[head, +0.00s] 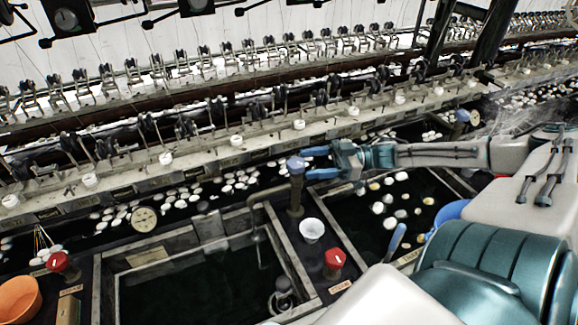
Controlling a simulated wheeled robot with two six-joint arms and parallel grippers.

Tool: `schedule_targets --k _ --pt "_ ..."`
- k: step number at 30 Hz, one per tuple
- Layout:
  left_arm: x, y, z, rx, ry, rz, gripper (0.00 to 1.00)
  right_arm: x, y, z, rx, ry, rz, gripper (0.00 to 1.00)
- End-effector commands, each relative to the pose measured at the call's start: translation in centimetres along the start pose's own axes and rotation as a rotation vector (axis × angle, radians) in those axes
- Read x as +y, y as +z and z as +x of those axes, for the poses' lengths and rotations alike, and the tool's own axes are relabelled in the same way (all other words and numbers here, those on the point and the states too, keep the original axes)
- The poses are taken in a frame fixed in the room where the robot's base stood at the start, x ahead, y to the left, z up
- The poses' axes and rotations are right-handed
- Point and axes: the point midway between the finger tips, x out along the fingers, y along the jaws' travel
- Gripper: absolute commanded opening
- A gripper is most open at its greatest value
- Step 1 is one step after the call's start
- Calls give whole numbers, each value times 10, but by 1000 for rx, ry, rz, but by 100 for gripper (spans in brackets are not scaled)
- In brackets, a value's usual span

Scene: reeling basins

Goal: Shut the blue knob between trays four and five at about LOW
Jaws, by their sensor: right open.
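A blue knob (296,165) sits on top of a dark upright post on the divider between two dark water basins. My right gripper (308,163) reaches in from the right with its blue fingers apart, and its fingertips are right at the knob's right side. I cannot tell whether they touch it or reach around it. The knob's pointer and any LOW mark are too small to read. A second blue knob (463,116) stands farther back at the right, away from the gripper. My left gripper is not in view.
A red knob (335,258) and a white cup (311,229) stand on the divider near the post. Another red knob (58,261) and an orange bowl (18,299) are at left. The long reeling bench (200,155) runs behind. White cocoons float in the water.

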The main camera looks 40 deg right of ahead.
Motion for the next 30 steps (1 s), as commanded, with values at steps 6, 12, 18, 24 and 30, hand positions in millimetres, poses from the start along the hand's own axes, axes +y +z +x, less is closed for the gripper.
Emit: schedule_targets --k 6,12,18,24,30 --pt "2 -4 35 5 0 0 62 0 6 35 5 -2 -4 62" --pt "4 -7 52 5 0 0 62 0 4 54 2 -2 -3 62" --pt "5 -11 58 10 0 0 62 0 1 63 1 0 -2 62" --pt "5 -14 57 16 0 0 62 0 0 64 0 0 0 62" --pt "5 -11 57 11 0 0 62 0 0 64 0 0 0 46"
